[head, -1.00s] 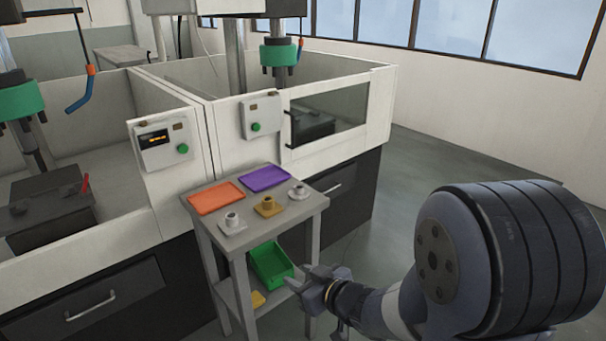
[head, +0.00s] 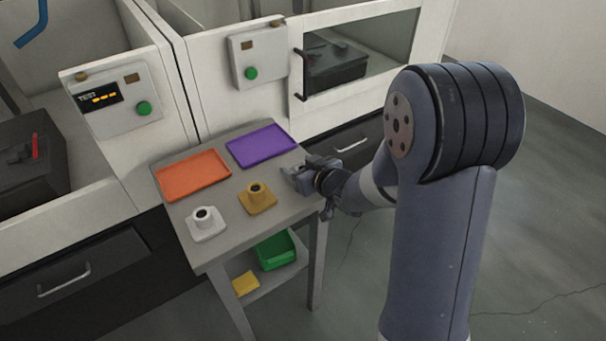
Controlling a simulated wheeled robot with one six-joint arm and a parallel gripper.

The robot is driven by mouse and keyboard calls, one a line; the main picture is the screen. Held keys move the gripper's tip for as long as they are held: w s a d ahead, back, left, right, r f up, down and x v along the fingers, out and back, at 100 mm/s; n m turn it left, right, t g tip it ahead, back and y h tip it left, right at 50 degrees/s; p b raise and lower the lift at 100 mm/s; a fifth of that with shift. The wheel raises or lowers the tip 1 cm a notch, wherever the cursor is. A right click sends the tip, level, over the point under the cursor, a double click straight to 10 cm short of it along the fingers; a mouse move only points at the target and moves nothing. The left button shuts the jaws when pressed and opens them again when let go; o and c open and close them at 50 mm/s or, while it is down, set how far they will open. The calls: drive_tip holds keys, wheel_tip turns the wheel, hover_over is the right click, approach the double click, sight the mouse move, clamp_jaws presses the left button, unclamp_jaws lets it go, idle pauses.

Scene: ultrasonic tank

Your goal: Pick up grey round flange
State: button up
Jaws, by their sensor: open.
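My gripper (head: 293,179) is at the right end of the small grey table (head: 235,238), low over its top, with its jaws open. The grey round flange does not show clearly now. My gripper covers the place where it stood a second ago, so I cannot tell whether the jaws are around it or beside it. A pale flange with a squarish base (head: 206,224) stands upright at the table's front left. A gold flange (head: 257,198) stands upright between that one and my gripper.
An orange tray (head: 193,176) and a purple tray (head: 261,146) lie empty along the back of the table. A green bin (head: 276,251) and a yellow piece (head: 246,283) are on the lower shelf. White machine cabinets with control boxes (head: 120,97) stand close behind. Open floor lies to the right.

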drive_tip(key=shift+w+a+f, duration=0.1)
drive_tip(key=shift+w+a, duration=0.05)
drive_tip(key=shift+w, duration=0.15)
drive_tip(key=shift+c, duration=0.2)
drive_tip(key=shift+s+f, duration=0.1)
drive_tip(key=c, duration=1.1)
